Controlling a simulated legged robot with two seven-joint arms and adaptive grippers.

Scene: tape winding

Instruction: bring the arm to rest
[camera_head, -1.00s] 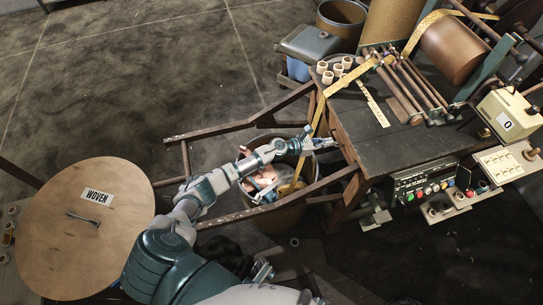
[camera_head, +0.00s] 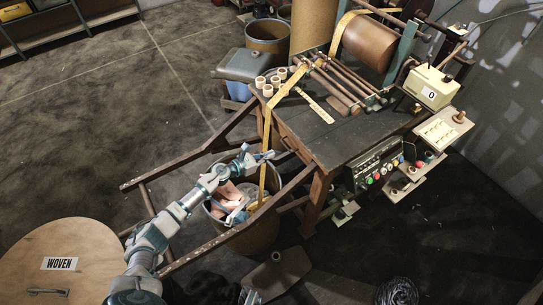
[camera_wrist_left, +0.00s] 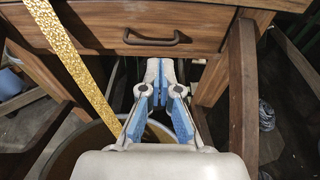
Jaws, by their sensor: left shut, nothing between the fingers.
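My left arm comes in from the lower left in the head view. Its gripper (camera_head: 268,155) is shut and empty, at the table's left front edge, above the bin's rim. In the left wrist view the blue-padded fingers (camera_wrist_left: 165,72) come together at their tips, in front of a wooden drawer with a dark handle (camera_wrist_left: 151,40). The gold tape (camera_head: 266,130) runs down from the winding machine past the gripper towards the bin (camera_head: 262,236). In the left wrist view the tape (camera_wrist_left: 78,60) hangs left of the fingers, apart from them. My right gripper cannot be made out.
The workbench (camera_head: 322,132) carries rollers and a large brown roll (camera_head: 362,48). Several pale spools stand at its left corner. A control panel (camera_head: 378,172) is on its front. A round WOVEN-labelled board (camera_head: 85,240) lies lower left. Floor at upper left is clear.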

